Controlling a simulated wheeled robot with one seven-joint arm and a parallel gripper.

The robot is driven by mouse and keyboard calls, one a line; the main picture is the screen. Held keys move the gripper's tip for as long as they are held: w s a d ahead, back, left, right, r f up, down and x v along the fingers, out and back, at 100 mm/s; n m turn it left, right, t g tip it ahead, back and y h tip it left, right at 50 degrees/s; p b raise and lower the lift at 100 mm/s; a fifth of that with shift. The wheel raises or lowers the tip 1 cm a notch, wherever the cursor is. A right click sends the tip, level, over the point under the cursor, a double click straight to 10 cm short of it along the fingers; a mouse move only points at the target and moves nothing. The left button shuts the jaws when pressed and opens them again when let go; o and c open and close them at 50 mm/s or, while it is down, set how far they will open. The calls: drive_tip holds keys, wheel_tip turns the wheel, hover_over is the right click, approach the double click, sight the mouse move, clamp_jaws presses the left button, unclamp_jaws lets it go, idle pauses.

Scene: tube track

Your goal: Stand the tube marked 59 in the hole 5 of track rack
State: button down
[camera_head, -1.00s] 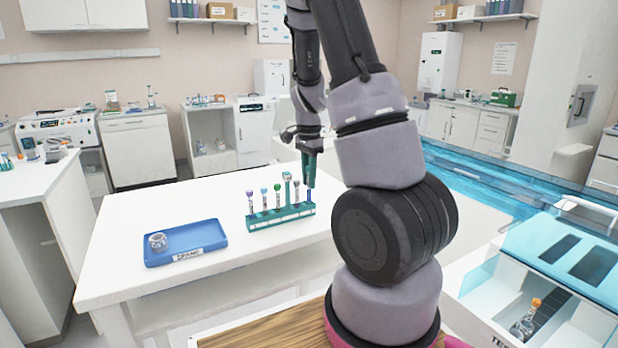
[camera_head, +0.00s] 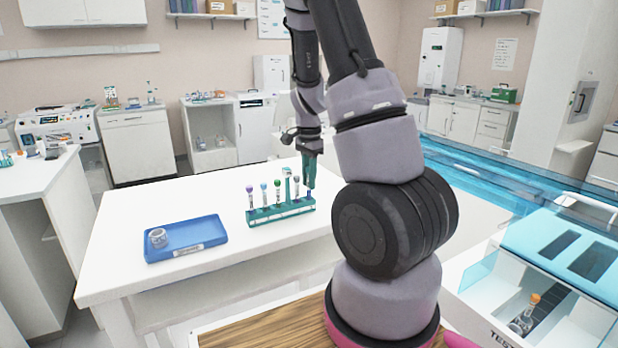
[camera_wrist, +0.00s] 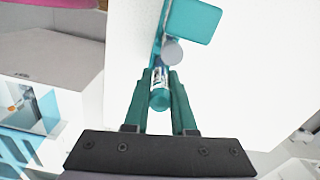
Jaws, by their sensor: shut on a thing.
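My gripper (camera_head: 310,172) is pointed down over the right end of the teal track rack (camera_head: 265,221) on the white table. In the wrist view its green fingers (camera_wrist: 159,92) are shut on a teal-capped tube (camera_wrist: 159,101) with a white label. The label's number is not readable. The held tube's lower part shows blue at the rack's right end; I cannot tell how deep it sits in the hole. Beside it stands a grey-capped tube (camera_head: 296,188), its cap also visible in the wrist view (camera_wrist: 172,52).
A blue tray (camera_head: 205,248) with a small grey round item (camera_head: 158,238) lies to the left. The tabletop between tray and rack is clear. A light-blue machine (camera_head: 545,270) stands at the right.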

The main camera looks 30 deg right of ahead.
drive_tip(key=shift+f, duration=0.25)
drive_tip(key=c, duration=0.7)
unclamp_jaws()
drive_tip(key=shift+o, duration=0.2)
drive_tip(key=shift+r, duration=0.15)
wheel_tip(320, 180, up, 10)
drive_tip(key=shift+r, duration=0.3)
